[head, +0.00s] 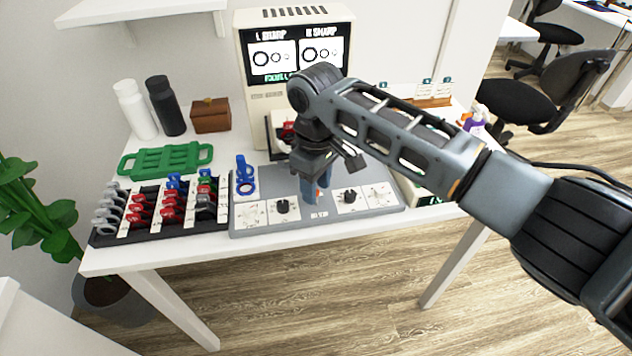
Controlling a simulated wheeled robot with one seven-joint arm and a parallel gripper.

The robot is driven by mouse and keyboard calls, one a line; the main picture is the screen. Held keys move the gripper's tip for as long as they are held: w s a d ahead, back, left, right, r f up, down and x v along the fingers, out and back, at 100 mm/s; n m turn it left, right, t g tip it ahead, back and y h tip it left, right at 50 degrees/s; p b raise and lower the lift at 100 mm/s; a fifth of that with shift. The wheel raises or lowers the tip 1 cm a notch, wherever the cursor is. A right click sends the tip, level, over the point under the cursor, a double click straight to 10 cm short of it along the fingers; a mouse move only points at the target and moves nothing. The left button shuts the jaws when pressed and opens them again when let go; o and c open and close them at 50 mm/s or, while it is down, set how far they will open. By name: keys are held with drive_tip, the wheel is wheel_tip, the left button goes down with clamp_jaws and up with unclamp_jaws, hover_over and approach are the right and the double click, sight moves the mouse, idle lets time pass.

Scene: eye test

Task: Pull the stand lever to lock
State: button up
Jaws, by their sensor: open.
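A grey control panel (290,222) lies on the white table, with black knobs and white dial plates along its front. My gripper (318,178) points down over the middle of this panel and is open. My arm hides part of the panel's back.
A vision-test machine (292,50) stands behind the panel. A black rack (160,213) of red, grey and blue handles, a green tray (165,160), a brown box (210,115), and white (135,110) and black (165,105) bottles occupy the left. The table's front edge is close.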

drive_tip(key=shift+c, duration=0.2)
clamp_jaws()
